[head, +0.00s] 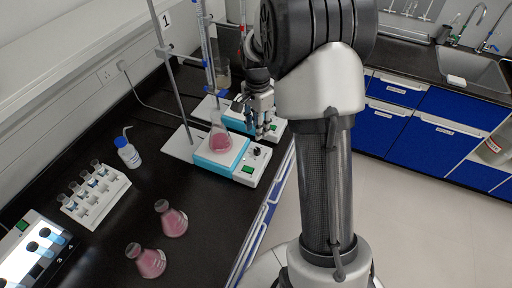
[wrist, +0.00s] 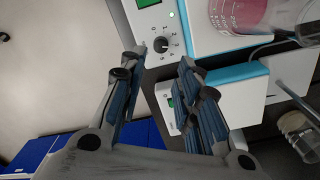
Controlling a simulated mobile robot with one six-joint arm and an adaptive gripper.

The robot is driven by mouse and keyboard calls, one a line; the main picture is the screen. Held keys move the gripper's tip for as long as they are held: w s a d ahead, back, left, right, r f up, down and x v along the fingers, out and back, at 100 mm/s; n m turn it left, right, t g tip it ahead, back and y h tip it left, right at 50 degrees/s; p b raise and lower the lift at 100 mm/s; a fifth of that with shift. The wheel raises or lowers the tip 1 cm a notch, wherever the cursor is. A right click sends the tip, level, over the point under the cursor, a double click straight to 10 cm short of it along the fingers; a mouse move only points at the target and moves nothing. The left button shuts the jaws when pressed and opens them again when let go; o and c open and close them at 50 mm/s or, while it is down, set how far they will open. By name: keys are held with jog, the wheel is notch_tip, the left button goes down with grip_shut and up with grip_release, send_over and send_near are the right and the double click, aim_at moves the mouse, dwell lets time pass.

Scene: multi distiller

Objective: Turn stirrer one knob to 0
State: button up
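The front stirrer (head: 216,157) is a white and light-blue unit with a flask of pink liquid (head: 219,141) on top. Its black knob (head: 257,151) sits on the white front panel beside a green display. In the wrist view a dark round knob (wrist: 162,45) with a dial scale shows on a white panel, just beyond the fingertips. My gripper (head: 262,130) is above the front edge of the stirrers, pointing down. In the wrist view my gripper (wrist: 164,62) has its fingers apart with nothing between them, apart from the knob. The knob's exact setting is too small to read.
A second stirrer (head: 236,119) stands behind, partly hidden by my gripper. Two pink flasks (head: 173,220) (head: 148,262), a tube rack (head: 95,197) and a wash bottle (head: 127,153) stand on the black bench. A metal stand rod (head: 172,75) rises beside the front stirrer.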

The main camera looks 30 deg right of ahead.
aim_at(257, 150)
notch_tip(257, 150, down, 11)
jog(key=b, duration=0.2)
jog(key=shift+r+b, duration=0.15)
jog(key=shift+b, duration=0.2)
jog(key=shift+c, duration=0.5)
grip_shut()
